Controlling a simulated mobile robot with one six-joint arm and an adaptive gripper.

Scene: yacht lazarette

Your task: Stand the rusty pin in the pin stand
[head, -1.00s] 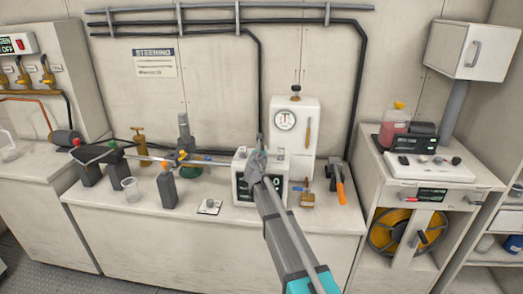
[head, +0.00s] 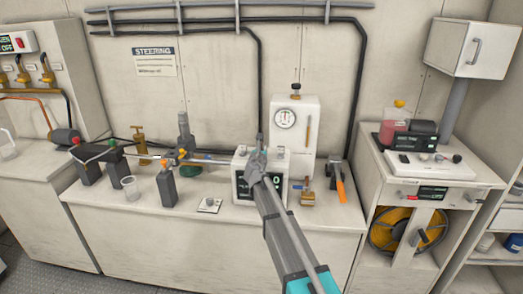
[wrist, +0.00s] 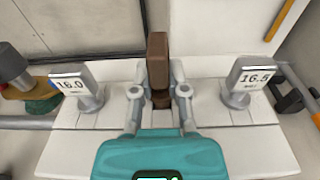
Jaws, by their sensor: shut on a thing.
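My gripper is shut on a brown, rust-coloured pin (wrist: 158,58), which stands upright between the two fingers in the wrist view (wrist: 159,98). The pin's lower end is partly hidden by the fingers, and I cannot tell whether it touches the surface below. In the head view my gripper (head: 256,160) is over a white box with a dark display (head: 240,187), and the pin is not distinguishable there. I cannot identify the pin stand with certainty.
A tall white gauge cabinet (head: 295,125) stands right behind the box. An orange-handled tool (head: 340,188) and a brass block (head: 308,193) are to the right.

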